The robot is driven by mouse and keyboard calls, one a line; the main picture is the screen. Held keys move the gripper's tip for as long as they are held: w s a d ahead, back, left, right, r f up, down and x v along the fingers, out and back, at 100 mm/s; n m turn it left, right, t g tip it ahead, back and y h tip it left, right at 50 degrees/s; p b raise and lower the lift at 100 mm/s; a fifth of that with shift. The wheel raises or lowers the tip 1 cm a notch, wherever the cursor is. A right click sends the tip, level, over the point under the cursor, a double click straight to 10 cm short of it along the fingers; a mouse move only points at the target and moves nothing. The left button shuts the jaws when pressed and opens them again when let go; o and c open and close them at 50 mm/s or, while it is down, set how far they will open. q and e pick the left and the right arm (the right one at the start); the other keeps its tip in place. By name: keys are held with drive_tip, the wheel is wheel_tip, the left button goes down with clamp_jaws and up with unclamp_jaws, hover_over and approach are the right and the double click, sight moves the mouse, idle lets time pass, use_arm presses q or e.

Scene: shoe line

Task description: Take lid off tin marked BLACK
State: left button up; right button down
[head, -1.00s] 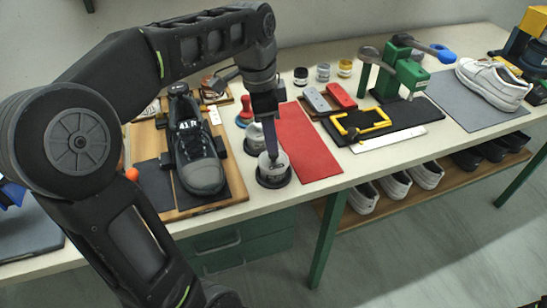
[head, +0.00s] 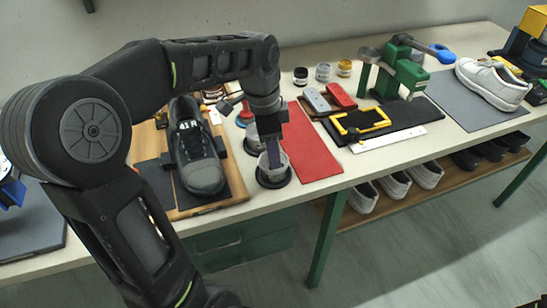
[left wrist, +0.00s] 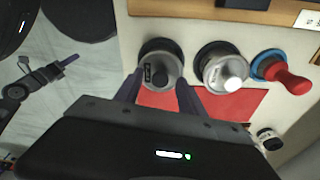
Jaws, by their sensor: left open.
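A grey tin (head: 284,171) stands on a black round base at the table's front edge, left of the red mat. In the left wrist view the tin (left wrist: 160,72) has a dark label whose word I cannot read clearly. My left gripper (head: 273,160) is open and points down at this tin; in the left wrist view its fingers (left wrist: 158,88) are spread on either side of it. I cannot tell whether they touch it. A second tin (left wrist: 224,72), with a pale knob, stands beside it. My right gripper (left wrist: 66,61) appears small over the floor; its opening is unclear.
A red-knobbed tool (left wrist: 288,80) stands beyond the second tin. A dark shoe (head: 197,160) sits on a wooden board to the left. The red mat (head: 312,150) is bare. Several small jars (head: 323,72) stand at the back. A green press (head: 410,75) is to the right.

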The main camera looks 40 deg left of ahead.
use_arm(q)
drive_tip(key=shift+c, duration=0.6)
clamp_jaws()
drive_tip(key=shift+r, duration=0.1)
wheel_tip(320, 180, up, 10)
drive_tip(key=p, duration=0.1)
idle(0.3)
idle(0.5)
